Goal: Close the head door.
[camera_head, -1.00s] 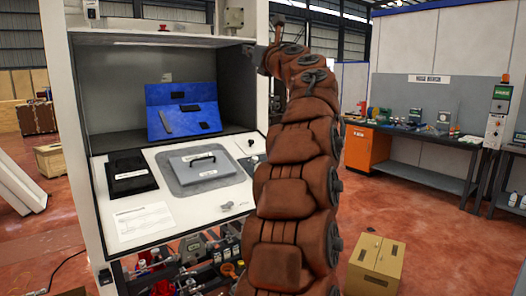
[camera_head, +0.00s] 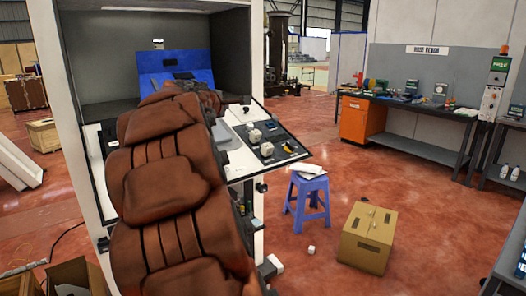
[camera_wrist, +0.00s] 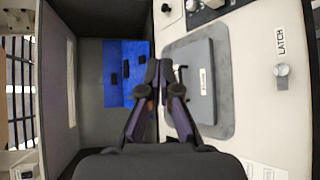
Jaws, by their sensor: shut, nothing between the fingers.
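A blue panel (camera_head: 185,61) with dark pieces stands inside the open cabinet. The cabinet wall (camera_wrist: 57,80) is near my gripper. Knobs (camera_head: 266,149) sit on the console's right end. A blue stool (camera_head: 307,195) and a cardboard box (camera_head: 368,237) stand on the floor at right.

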